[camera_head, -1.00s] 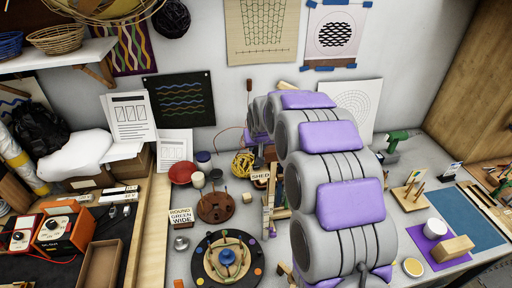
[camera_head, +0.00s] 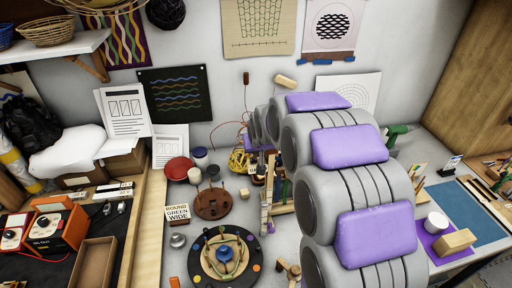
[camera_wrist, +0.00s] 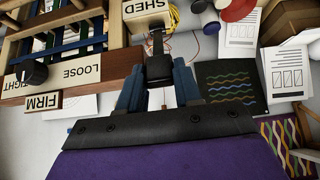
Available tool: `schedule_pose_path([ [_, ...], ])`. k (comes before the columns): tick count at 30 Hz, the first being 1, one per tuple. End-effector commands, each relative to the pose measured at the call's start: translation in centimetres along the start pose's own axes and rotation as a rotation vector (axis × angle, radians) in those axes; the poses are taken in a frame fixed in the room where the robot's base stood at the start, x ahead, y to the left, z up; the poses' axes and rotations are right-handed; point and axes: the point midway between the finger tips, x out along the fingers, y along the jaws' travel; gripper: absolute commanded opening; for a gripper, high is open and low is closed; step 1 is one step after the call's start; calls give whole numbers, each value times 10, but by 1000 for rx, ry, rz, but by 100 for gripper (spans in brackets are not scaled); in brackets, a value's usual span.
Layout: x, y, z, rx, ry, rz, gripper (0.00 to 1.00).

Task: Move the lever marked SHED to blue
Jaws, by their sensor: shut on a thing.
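In the wrist view, the black lever (camera_wrist: 156,42) rises beside the cream SHED label (camera_wrist: 149,8) on a wooden frame. My gripper (camera_wrist: 158,78), with two blue fingers, is shut on the lever's dark end. The lever's end sits between the fingers, and its contact faces are hidden. No blue mark for the lever can be made out. In the head view, my grey and purple arm covers much of the area around the lever, and my gripper is hidden behind it.
In the wrist view, a black knob (camera_wrist: 33,72) stands among TIGHT, LOOSE and FIRM labels (camera_wrist: 42,102). In the head view, a round disc jig (camera_head: 224,257), a brown peg disc (camera_head: 212,203) and a ROUND GREEN WIDE sign (camera_head: 178,216) stand left of my arm.

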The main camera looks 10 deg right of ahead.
Motion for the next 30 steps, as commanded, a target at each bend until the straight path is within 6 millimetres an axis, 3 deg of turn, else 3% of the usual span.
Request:
schedule_pose_path([
  [7, 2, 0, 6, 0, -15, 0, 0],
  [8, 2, 0, 6, 0, -16, 0, 35],
  [15, 2, 0, 4, 0, -11, 0, 58],
  [25, -1, 0, 2, 0, -6, 0, 60],
  [30, -18, 0, 0, 0, -1, 0, 60],
])
